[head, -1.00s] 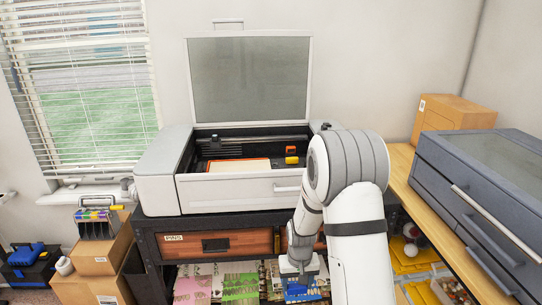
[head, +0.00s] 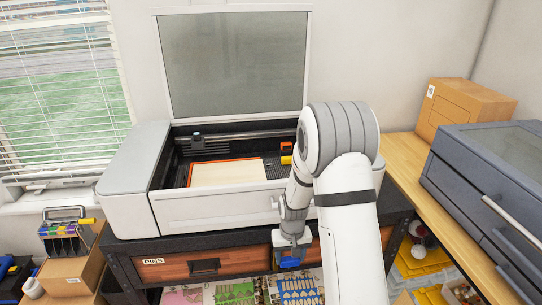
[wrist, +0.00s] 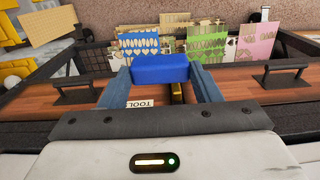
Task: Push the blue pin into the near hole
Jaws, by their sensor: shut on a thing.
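My gripper (wrist: 162,88) is shut on the blue pin (wrist: 160,69), whose blue block-shaped head sits between the two fingers in the wrist view. A brass-coloured piece shows just below the head; I cannot tell whether it is the pin's shank. In the head view my gripper (head: 290,257) hangs low in front of the bench, with the blue pin (head: 289,263) at its tip. The open-lidded machine (head: 205,215) stands above and behind it. Inside, a cream sheet with an orange edge (head: 226,173) lies on the dark bed. The near hole cannot be made out.
An orange block (head: 286,146) and a yellow piece (head: 286,160) sit at the bed's right. The raised glass lid (head: 235,65) stands behind. A wooden drawer labelled PINS (head: 175,265) is below. A grey drawer cabinet (head: 500,180) and cardboard box (head: 466,107) stand right.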

